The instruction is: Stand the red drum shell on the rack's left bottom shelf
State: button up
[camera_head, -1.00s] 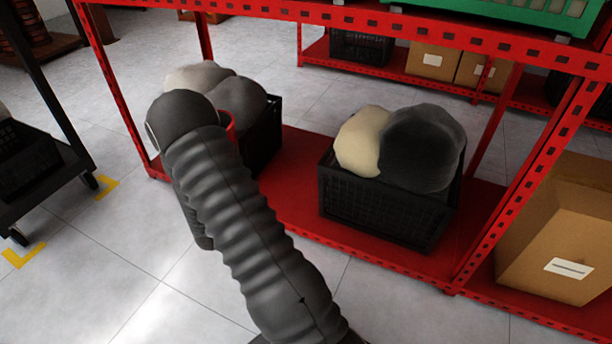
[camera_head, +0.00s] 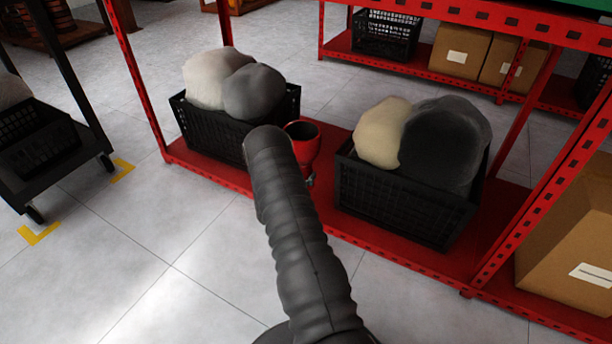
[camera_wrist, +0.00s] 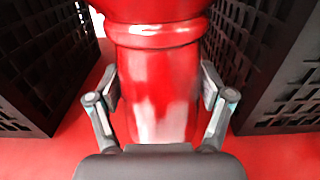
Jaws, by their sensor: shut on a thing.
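The red drum shell (camera_head: 303,142) is upright between two black crates on the red bottom shelf (camera_head: 325,216) of the rack. Its dark open top shows in the head view, and my arm hides part of its body. In the wrist view the glossy red shell (camera_wrist: 155,85) stands between the fingers of my gripper (camera_wrist: 160,90), which is shut around its narrower lower part. The shell's foot is hidden behind the gripper body, so I cannot tell whether it touches the shelf.
A black crate (camera_head: 205,133) with pale and grey sacks stands left of the shell. Another crate (camera_head: 385,205) with cream and dark sacks stands right. A red rack post (camera_head: 138,85) rises at the left. Cardboard boxes (camera_head: 570,230) are at the right.

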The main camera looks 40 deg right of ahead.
jog(key=shift+w+d+f+b, duration=0.3)
jog(key=shift+w+d+f, duration=0.55)
jog(key=shift+f, duration=0.5)
jog(key=shift+w+d+f+b, duration=0.35)
jog(key=shift+w+d+f, duration=0.35)
jog(key=shift+w+f, duration=0.5)
jog(key=shift+w+d+f+b, duration=0.3)
jog(key=shift+w+d+f, duration=0.45)
jog(key=shift+f, duration=0.75)
jog(key=shift+f, duration=0.15)
jog(key=o, duration=1.7)
jog(key=shift+s, duration=0.1)
jog(key=shift+c, duration=0.2)
